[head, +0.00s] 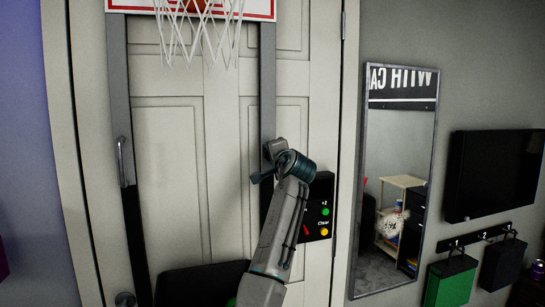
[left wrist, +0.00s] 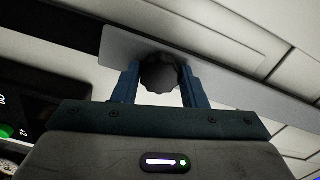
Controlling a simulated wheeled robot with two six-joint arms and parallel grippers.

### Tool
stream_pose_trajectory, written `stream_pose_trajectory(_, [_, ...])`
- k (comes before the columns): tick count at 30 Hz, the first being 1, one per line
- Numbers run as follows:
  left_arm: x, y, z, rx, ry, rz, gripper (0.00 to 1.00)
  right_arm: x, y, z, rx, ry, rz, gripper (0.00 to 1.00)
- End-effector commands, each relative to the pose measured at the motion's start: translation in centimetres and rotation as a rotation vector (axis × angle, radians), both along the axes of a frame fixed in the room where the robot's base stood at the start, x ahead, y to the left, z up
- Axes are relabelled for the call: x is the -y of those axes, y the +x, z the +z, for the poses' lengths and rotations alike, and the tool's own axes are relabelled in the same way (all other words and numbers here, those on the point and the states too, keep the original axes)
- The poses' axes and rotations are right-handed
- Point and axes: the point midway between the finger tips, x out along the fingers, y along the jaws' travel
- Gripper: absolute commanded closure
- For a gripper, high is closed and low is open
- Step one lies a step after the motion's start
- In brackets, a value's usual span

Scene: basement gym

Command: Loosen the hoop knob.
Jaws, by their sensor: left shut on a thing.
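The dark, ridged hoop knob (left wrist: 160,73) sits on a grey metal strip (left wrist: 205,62) in the left wrist view. My left gripper (left wrist: 162,84) has its two blue fingers on either side of the knob and is shut on it. In the head view my left gripper (head: 266,167) is at the right upright (head: 267,90) of the hoop frame, and I cannot make out the knob there. The hoop's net (head: 205,30) hangs at the top, in front of a white door. My right gripper is in neither view.
A black box (head: 318,190) with coloured buttons is close to the right of my left gripper. A handle (head: 123,160) is by the left upright. A mirror (head: 395,180), a dark wall panel (head: 493,173) and hanging bags (head: 451,280) are farther right.

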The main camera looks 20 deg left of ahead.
Motion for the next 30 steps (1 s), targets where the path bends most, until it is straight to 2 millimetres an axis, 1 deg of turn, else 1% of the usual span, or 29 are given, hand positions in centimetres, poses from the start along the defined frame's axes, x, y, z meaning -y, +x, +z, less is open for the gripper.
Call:
stream_pose_trajectory(2, [0.0,0.0,0.0,0.001,-0.002,0.000,0.84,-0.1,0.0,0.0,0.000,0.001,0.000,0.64])
stream_pose_trajectory(3, [0.0,0.0,0.0,0.001,-0.001,0.000,0.54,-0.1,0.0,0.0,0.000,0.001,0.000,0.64])
stream_pose_trajectory(5, [0.0,0.0,0.0,0.001,-0.001,0.000,0.42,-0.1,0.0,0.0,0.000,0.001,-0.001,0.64])
stream_pose_trajectory(6, [0.0,0.0,0.0,0.001,-0.001,0.000,0.40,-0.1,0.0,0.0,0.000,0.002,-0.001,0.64])
stream_pose_trajectory(14, [0.1,-0.1,0.0,0.000,0.000,-0.001,0.40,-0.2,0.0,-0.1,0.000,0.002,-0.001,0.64])
stream_pose_trajectory(17, [0.5,-0.6,-0.1,0.002,0.000,-0.001,0.40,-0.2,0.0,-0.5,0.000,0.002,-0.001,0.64])
stream_pose_trajectory(20, [1.3,-1.7,-0.3,0.004,-0.001,-0.002,0.40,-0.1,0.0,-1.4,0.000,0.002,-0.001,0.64])
stream_pose_trajectory(24, [2.9,-4.1,-0.5,0.004,-0.003,-0.003,0.40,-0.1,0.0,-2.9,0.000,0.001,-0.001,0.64])
stream_pose_trajectory(30, [4.9,-7.3,-0.3,0.003,-0.003,-0.002,0.40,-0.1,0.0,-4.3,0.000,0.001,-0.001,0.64])
